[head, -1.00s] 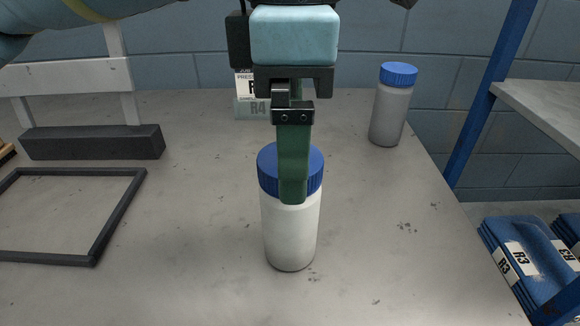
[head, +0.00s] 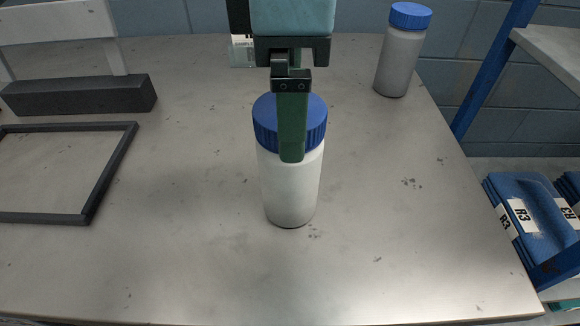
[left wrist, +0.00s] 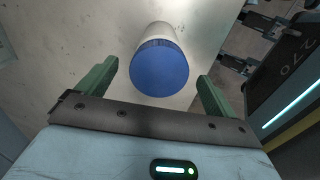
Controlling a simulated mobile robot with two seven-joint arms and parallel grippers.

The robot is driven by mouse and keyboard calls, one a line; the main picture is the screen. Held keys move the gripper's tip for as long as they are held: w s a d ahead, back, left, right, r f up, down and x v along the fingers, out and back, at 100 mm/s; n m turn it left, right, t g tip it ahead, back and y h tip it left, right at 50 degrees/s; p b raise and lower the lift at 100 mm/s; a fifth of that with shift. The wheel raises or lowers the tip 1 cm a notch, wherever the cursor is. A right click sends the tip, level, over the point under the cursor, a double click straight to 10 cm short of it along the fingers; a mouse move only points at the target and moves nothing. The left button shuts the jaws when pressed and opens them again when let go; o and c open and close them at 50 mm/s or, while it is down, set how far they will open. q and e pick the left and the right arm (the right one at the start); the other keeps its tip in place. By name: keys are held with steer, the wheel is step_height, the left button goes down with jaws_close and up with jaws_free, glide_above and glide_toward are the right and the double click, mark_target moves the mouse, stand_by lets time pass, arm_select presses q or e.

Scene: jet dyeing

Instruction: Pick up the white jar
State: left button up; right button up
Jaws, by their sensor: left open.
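The white jar (head: 290,190) with a ribbed blue lid stands upright on the grey table, in the middle of the head view. In the left wrist view its blue lid (left wrist: 160,72) faces the camera, between and ahead of the green fingers. My left gripper (head: 291,158) is open; in the head view one green finger overlaps the lid and upper jar, and the other finger is hidden. In the left wrist view my left gripper (left wrist: 158,74) shows a gap between each finger and the lid. The right gripper is out of view.
A greyer jar with a blue lid (head: 403,50) stands at the back right. A dark frame (head: 108,175) and a dark bar (head: 80,95) lie at left. A label card (head: 243,51) is behind the gripper. Blue packs (head: 530,215) sit right of the table. Table around the jar is clear.

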mark_target(290, 168)
arm_select(q)
step_height(290, 168, down, 4)
steer(key=shift+f, duration=0.1)
steer(key=shift+c, duration=0.2)
steer(key=c, duration=1.3)
steer(key=shift+c, duration=0.2)
steer(key=shift+r, duration=0.25)
